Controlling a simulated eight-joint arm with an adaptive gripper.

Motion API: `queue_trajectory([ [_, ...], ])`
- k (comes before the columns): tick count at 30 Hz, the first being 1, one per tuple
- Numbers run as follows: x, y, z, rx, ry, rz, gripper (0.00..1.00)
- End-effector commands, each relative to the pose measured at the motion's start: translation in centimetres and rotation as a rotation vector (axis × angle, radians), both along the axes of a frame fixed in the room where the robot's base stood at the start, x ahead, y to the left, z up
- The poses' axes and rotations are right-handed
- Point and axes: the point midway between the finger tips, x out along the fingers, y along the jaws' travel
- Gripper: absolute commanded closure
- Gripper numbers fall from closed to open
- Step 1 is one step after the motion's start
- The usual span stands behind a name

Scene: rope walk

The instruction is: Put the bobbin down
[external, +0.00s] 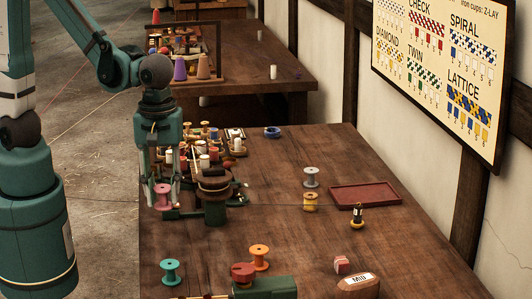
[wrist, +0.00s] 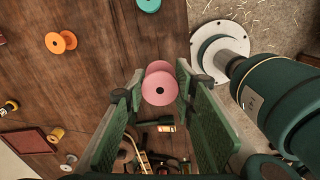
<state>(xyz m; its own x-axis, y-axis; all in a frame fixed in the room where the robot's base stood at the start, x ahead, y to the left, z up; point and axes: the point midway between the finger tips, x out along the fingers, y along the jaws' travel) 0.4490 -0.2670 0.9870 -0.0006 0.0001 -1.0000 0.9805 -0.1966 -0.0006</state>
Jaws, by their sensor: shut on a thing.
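A pink bobbin (external: 163,196) is between the fingers of my gripper (external: 160,186), low near the left edge of the wooden table (external: 290,250). In the wrist view the pink bobbin (wrist: 159,88) sits between the two green finger pads of my gripper (wrist: 158,98), near their tips, with one round end facing the camera. My gripper is shut on it. I cannot tell whether its lower flange touches the table.
A green winding machine (external: 215,205) stands just right of my gripper. Teal (external: 170,272), orange (external: 259,257), grey (external: 311,177) and yellow (external: 310,202) bobbins stand on the table. A red tray (external: 364,196) lies at the right. The table's front middle is mostly clear.

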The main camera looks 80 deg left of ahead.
Motion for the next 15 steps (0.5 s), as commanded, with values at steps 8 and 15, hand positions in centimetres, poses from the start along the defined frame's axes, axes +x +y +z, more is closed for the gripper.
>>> queue_trajectory([
  [8, 0.1, 0.0, -2.3, 0.000, 0.000, 0.001, 0.82],
  [15, 0.1, 0.0, -3.9, 0.000, 0.000, 0.001, 0.82],
])
